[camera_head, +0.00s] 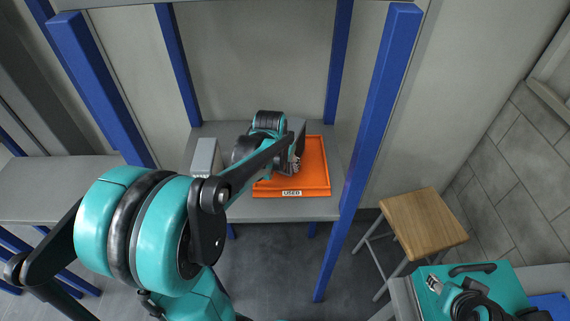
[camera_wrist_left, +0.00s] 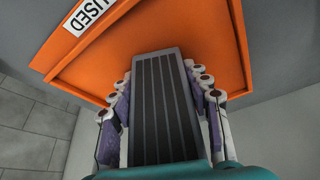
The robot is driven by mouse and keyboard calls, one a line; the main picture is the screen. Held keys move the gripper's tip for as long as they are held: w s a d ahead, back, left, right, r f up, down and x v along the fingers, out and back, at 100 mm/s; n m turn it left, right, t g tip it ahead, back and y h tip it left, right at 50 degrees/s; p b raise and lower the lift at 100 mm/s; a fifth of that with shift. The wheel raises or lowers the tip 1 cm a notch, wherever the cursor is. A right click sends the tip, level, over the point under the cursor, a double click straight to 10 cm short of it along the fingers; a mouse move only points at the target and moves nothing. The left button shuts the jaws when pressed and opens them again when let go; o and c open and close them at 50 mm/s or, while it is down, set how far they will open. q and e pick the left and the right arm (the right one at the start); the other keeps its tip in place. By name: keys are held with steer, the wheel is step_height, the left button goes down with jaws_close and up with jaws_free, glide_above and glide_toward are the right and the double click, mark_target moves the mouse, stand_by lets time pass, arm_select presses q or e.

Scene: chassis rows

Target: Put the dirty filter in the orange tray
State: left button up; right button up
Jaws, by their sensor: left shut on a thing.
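The orange tray (camera_head: 318,170), with a "USED" label on its front rim, rests on a grey bench between blue posts. It fills the upper part of the left wrist view (camera_wrist_left: 215,45). My left gripper (camera_head: 295,164) is over the tray. In the left wrist view, my left gripper (camera_wrist_left: 163,105) is shut on a dark grey, ribbed filter (camera_wrist_left: 160,110), with a finger along each side. The filter lies in front of the tray in that view; I cannot tell whether it touches the tray floor. My right gripper (camera_head: 434,285) is at the lower right, and its jaws are too small to read.
A grey block (camera_head: 205,157) stands on the bench (camera_head: 240,208) left of the tray. Blue posts (camera_head: 367,150) flank the bench. A wooden stool (camera_head: 423,222) stands to the right. A teal case (camera_head: 500,284) lies near my right gripper.

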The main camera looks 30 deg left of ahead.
arm_select(q)
steer(key=shift+f, duration=0.1)
steer(key=o, duration=1.3)
steer(key=shift+r, duration=0.25)
steer(key=a+p+v, duration=0.1)
steer(key=p+v, duration=0.3)
steer(key=v, duration=0.7)
steer(key=s+d+t, duration=0.1)
steer(key=s+d, duration=0.3)
steer(key=d, duration=0.1)
steer(key=s+d+f+m+t, duration=0.1)
steer(key=s+d, duration=0.3)
steer(key=s+d+f, duration=0.1)
steer(key=s+d, duration=0.3)
steer(key=d, duration=0.1)
steer(key=shift+s+d+m+t+h, duration=0.15)
steer(key=shift+d+m+t+h, duration=0.15)
steer(key=shift+m+t, duration=0.1)
